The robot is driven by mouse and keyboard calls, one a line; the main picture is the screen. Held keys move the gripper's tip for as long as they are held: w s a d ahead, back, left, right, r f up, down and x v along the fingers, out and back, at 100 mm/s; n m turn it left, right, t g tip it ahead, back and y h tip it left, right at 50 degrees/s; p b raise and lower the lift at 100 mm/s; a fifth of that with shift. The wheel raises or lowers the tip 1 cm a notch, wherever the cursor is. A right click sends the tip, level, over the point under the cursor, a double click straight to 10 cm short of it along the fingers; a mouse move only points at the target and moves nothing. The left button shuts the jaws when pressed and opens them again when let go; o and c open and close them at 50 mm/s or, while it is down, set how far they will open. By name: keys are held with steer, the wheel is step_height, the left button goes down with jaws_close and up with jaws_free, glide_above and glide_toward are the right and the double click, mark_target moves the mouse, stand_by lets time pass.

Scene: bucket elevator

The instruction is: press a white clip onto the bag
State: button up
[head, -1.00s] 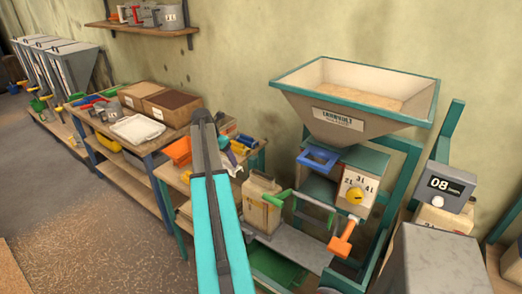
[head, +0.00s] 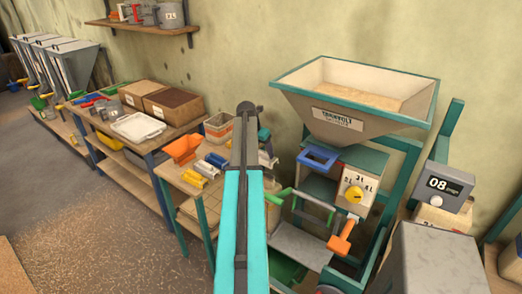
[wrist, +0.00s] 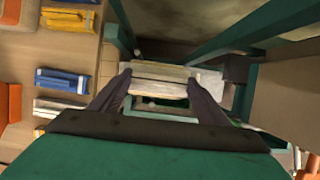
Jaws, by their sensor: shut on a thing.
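My gripper shows in the wrist view (wrist: 158,90), pointing down, its two dark fingers on either side of a pale cream thing. White clips (head: 205,169) appear to lie on the near table between blue and yellow ones, left of my arm. In the wrist view blue clips (wrist: 66,80) lie to the left of the fingers, apart from them.
On the right stands the hopper (head: 345,122) with a teal frame and an orange-handled lever (head: 341,240). The grey platform (head: 300,246) below it is bare where visible.

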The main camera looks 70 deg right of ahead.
mark_target(260, 157)
steer(key=shift+f, duration=0.15)
steer(key=shift+f+b, duration=1.75)
steer(key=shift+f, duration=1.6)
steer(key=shift+f, duration=1.55)
stand_by(1.0)
steer(key=o, duration=1.1)
steer(key=b+v, duration=0.3)
steer(key=v, duration=1)
steer(key=shift+a+r, duration=0.15)
steer(key=shift+r, duration=0.2)
